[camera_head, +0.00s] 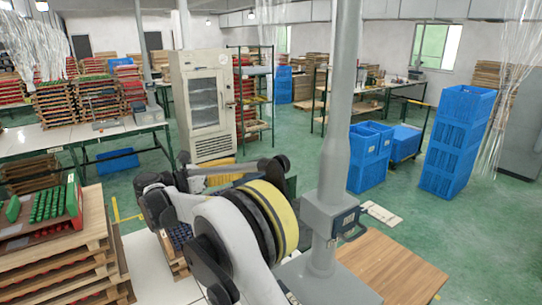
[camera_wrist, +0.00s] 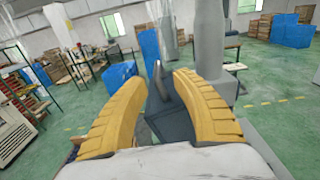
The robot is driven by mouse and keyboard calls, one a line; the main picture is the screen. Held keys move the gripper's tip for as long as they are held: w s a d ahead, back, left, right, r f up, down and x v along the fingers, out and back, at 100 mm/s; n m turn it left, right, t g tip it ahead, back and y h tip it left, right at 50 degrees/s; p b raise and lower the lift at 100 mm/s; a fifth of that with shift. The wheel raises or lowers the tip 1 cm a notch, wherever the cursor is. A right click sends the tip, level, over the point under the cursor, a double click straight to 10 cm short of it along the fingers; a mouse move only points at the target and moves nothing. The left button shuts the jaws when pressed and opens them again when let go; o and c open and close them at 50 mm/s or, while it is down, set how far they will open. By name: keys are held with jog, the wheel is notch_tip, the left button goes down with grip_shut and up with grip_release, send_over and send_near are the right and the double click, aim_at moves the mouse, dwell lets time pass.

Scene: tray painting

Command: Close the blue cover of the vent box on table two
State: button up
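My gripper (camera_wrist: 160,78) shows in the wrist view as two yellow ribbed fingers, apart and with nothing clearly held between them. A grey post with a box-like lower part (camera_head: 322,212) stands at the wooden tabletop in the head view; it seems to be the vent box. A small dark blue framed piece (camera_head: 347,220) on its side may be the blue cover. In the wrist view a dark blue-grey panel (camera_wrist: 177,124) lies beyond and between the fingers, in front of the post (camera_wrist: 210,50). I cannot tell whether the fingers touch it. My arm hides the gripper in the head view.
A wooden tabletop (camera_head: 390,268) lies at the lower right. Stacked blue crates (camera_head: 458,140) stand on the green floor at the right. A white cabinet (camera_head: 204,105) stands behind my arm. Wooden trays (camera_head: 70,265) are stacked at the lower left.

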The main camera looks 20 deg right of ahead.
aim_at(265, 158)
jog(key=x, duration=1)
jog(key=shift+w, duration=0.3)
jog(key=shift+r, duration=0.1)
jog(key=shift+c, duration=0.5)
grip_shut()
